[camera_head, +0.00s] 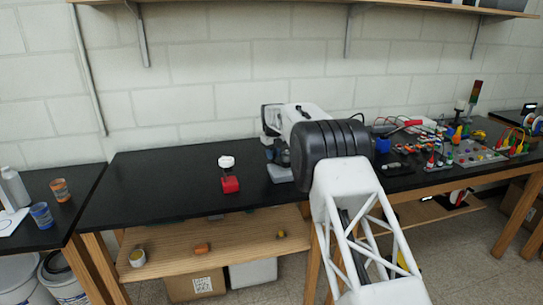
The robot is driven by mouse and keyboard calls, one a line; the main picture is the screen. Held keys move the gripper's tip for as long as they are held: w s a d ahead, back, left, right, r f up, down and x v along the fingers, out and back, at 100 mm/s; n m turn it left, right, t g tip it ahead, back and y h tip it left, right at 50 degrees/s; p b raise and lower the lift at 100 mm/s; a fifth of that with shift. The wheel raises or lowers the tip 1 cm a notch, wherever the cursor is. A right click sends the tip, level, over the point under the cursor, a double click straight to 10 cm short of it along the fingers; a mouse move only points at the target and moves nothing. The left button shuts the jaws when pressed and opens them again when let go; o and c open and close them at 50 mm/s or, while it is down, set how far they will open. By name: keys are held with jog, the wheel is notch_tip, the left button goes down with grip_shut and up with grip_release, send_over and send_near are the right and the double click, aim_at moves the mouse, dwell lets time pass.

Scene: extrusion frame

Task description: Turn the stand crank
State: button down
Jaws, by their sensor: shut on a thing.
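A grey stand (280,174) sits on the black bench just left of my arm's large dark joint. Its right side is hidden behind my arm. My gripper (274,154) points down over this stand and is shut on the crank. The fingertips and the crank are small, dark and partly covered, so the crank's angle cannot be made out.
Coloured electrical parts and boards (470,152) crowd the bench's right side. A wooden shelf (300,3) runs above. Cups (41,214) stand at far left.

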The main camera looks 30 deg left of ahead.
jog(key=shift+w+d+m, duration=0.2)
jog(key=shift+w+m, duration=0.25)
jog(key=shift+m, duration=0.25)
jog(key=shift+w+d+m, duration=0.15)
jog(key=shift+w+m, duration=0.3)
jog(key=shift+m, duration=0.25)
jog(key=c, duration=0.9)
grip_release()
jog(key=shift+c, duration=0.2)
jog(key=shift+r, duration=0.1)
notch_tip(320, 180, up, 8)
jog(key=shift+f, duration=0.2)
